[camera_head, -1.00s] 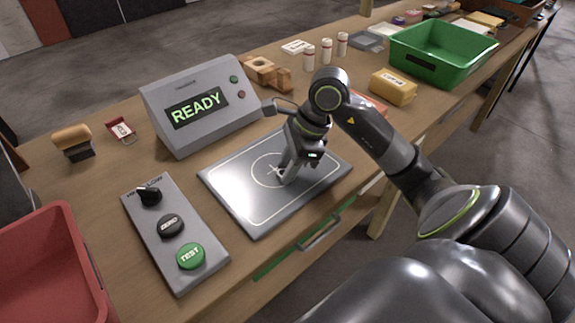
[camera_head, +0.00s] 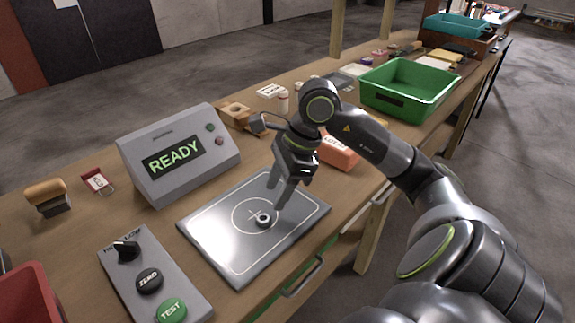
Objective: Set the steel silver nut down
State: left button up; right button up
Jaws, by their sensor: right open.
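The steel silver nut (camera_head: 263,219) lies on the metal plate (camera_head: 222,256), just beside the middle of its marked circle. My right gripper (camera_head: 275,198) is open and empty, with its fingers pointing down just above and behind the nut. The nut is apart from the fingers as far as I can see. My left gripper is out of view.
A grey display unit (camera_head: 180,150) reading READY stands behind the plate. A button panel (camera_head: 153,279) lies to the left. A red bin (camera_head: 28,300) is at the lower left.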

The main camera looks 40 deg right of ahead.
jog(key=shift+v, duration=2.8)
